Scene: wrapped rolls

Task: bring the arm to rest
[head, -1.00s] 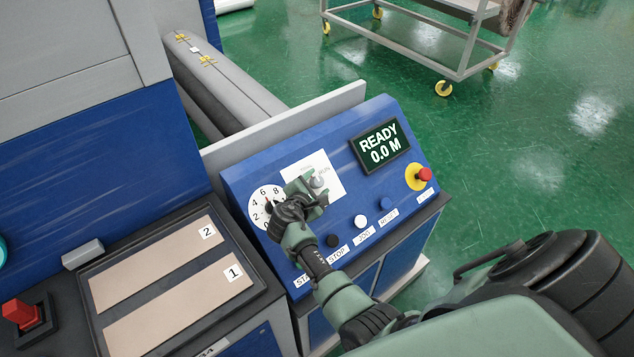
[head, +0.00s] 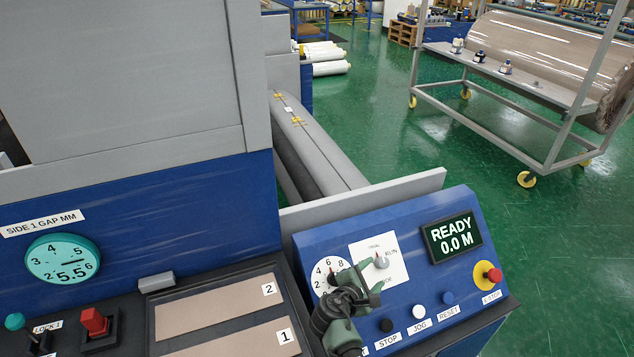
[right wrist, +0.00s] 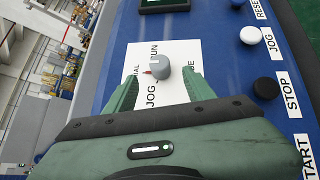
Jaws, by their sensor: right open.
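My right gripper (head: 369,281) is over the blue control panel (head: 411,234), between the numbered dial (head: 323,272) and the grey selector knob (head: 381,262). In the right wrist view its two green fingers (right wrist: 160,90) are apart, with the selector knob (right wrist: 172,79) showing just beyond and between their tips. I cannot tell whether they touch it. The knob sits on a white label plate with TRIAL, RUN and JOG marks. My gripper partly hides the numbered dial and the plate's lower part. My left gripper is not in view.
The panel's display (head: 453,238) reads READY 0.0 M. A red stop button (head: 494,275) and several push buttons line the panel. A trolley (head: 490,112) with a wrapped roll stands at the back right. The green floor between is clear.

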